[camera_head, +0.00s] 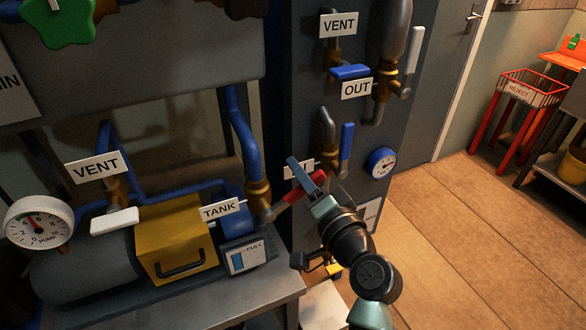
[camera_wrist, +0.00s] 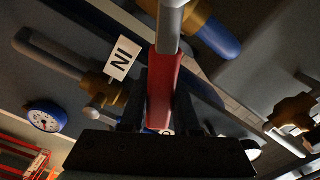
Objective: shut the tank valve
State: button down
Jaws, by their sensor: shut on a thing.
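The tank valve is a brass body (camera_head: 258,192) on a blue pipe, beside the white TANK label (camera_head: 220,209) in the head view. Its lever (camera_head: 291,195), grey near the body and red at the grip, points out to the right. My gripper (camera_head: 311,184) is shut on the red grip. In the wrist view the red lever (camera_wrist: 163,85) lies between the dark fingers of my gripper (camera_wrist: 160,100), with its grey stem at the top. The fingers hide part of the grip.
The IN label (camera_wrist: 121,59) and a blue-handled valve (camera_head: 346,141) are close behind my gripper. A gauge (camera_head: 382,162) is to the right. The yellow box (camera_head: 176,237) and FULL indicator (camera_head: 245,256) sit left. Open floor (camera_head: 470,235) lies right, before a red REJECT basket (camera_head: 532,88).

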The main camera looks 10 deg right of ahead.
jog(key=shift+w+d+f+m, duration=0.1)
jog(key=shift+d+f+m, duration=0.1)
jog(key=shift+f+m, duration=0.7)
jog(key=shift+d+f+m, duration=0.15)
jog(key=shift+f+m, duration=0.45)
jog(key=shift+m, duration=0.5)
jog(key=shift+w+d+f+m, duration=0.1)
jog(key=shift+d+f+m, duration=0.1)
jog(key=shift+f+m, duration=0.7)
jog(key=shift+r, duration=0.1)
jog(key=c, duration=0.6)
grip_release()
jog(key=shift+c, duration=0.2)
jog(key=shift+r, duration=0.1)
jog(key=shift+s, duration=0.1)
jog(key=v, duration=1.2)
jog(key=shift+s, duration=0.4)
jog(key=shift+d, duration=0.1)
